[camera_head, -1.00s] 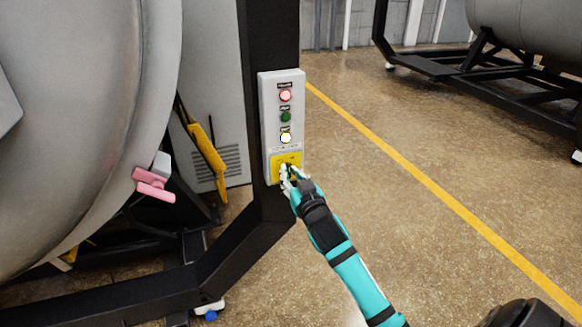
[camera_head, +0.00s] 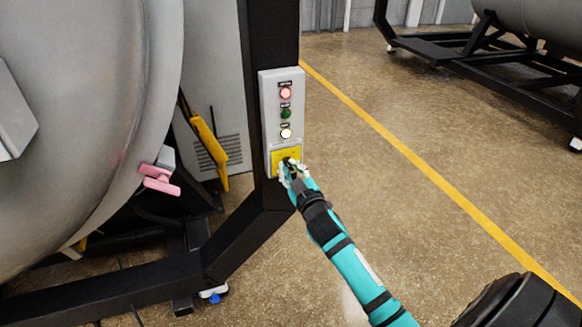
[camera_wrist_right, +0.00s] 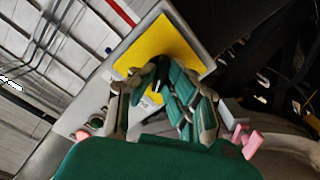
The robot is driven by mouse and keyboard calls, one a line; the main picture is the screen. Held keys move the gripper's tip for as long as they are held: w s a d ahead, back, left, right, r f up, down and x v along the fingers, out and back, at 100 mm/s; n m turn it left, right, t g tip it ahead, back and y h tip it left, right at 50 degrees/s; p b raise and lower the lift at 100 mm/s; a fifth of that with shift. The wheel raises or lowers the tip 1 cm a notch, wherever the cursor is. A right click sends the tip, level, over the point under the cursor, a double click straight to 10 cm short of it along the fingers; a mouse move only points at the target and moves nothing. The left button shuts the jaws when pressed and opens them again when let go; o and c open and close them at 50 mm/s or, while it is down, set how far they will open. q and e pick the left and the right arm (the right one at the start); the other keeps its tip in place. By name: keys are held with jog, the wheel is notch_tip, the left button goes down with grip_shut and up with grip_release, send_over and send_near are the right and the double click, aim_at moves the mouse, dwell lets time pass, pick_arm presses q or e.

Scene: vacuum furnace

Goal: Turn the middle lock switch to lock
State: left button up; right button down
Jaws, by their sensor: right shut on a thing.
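A grey control box (camera_head: 267,106) is mounted on the black frame post. A yellow plate (camera_head: 280,158) sits at its lower end. A dark switch (camera_wrist_right: 163,69) sticks out from the yellow plate (camera_wrist_right: 157,44) in the right wrist view. My right gripper (camera_head: 290,168) is at this plate, shut on the dark switch; it also shows in the right wrist view (camera_wrist_right: 158,84). The fingers cover much of the switch, so I cannot read its position. My left gripper is not in view.
Above the plate are a lit red button (camera_head: 285,93), a green button (camera_head: 285,113) and a lit white button (camera_head: 286,133). A pink handle (camera_head: 160,180) is on the large grey vessel (camera_head: 90,120) at left. The floor right of the post is open.

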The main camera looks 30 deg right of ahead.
dwell(0.3)
jog(key=c, duration=1.4)
grip_release()
jog(key=shift+s+f, duration=0.1)
jog(key=shift+s, duration=0.2)
jog(key=v, duration=1.1)
jog(key=shift+s, duration=0.2)
